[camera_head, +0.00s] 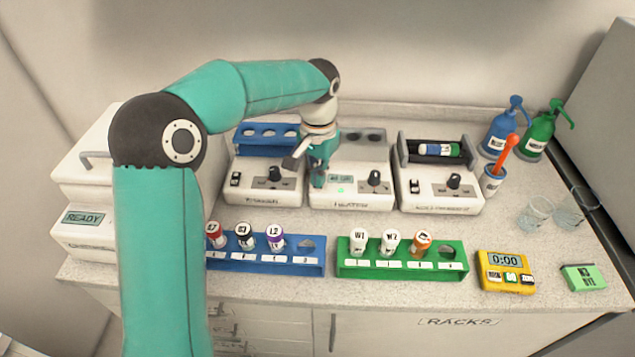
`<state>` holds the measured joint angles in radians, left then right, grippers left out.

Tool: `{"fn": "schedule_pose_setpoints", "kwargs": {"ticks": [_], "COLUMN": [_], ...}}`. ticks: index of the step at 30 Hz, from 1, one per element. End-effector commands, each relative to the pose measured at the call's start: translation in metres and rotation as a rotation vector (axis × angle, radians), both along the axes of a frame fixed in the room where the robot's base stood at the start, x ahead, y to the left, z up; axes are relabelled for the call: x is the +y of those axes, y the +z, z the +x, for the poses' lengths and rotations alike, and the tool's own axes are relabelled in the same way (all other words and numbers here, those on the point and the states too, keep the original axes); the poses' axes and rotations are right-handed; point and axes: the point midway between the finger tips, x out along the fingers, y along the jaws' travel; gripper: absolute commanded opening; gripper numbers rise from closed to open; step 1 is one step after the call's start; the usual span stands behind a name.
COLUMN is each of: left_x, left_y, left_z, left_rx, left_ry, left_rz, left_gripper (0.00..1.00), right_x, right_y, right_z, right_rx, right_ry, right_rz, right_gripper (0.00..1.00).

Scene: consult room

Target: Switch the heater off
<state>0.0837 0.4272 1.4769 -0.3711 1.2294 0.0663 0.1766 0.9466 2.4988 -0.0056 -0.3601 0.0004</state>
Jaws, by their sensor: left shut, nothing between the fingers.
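The heater (350,202) is the middle one of three white devices at the back of the counter. It has a black knob (375,178) on its front right and a small green lit mark (340,190) near the middle of its sloped panel. My left gripper (317,182) is shut and empty, pointing down at the left part of that panel. It covers the spot where the neighbouring devices have their rocker switch, so the heater's switch is hidden. I cannot tell whether the fingertips touch it. My right gripper is not in view.
A device with a blue rack (262,150) stands left, and one holding a tube (432,150) stands right. A blue rack (300,268) and a green rack (400,272) with tubes are in front. A yellow timer (507,286), bottles (500,135) and glasses (537,210) are at right.

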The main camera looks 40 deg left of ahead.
Motion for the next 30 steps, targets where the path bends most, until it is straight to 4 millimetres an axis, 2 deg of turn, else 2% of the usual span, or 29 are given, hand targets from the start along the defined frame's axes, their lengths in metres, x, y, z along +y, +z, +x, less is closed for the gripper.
{"fn": "schedule_pose_setpoints", "kwargs": {"ticks": [14,30], "left_x": [0.000,0.000], "left_y": [-0.005,0.036], "left_z": [0.000,0.000], "left_rx": [0.003,0.001], "left_ry": [-0.001,-0.001], "left_rz": [0.000,0.000], "left_gripper": [0.00,0.00], "right_x": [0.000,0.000], "right_y": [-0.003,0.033], "right_z": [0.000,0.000], "right_rx": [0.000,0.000], "right_ry": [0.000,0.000], "right_rz": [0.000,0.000], "right_gripper": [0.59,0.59]}}
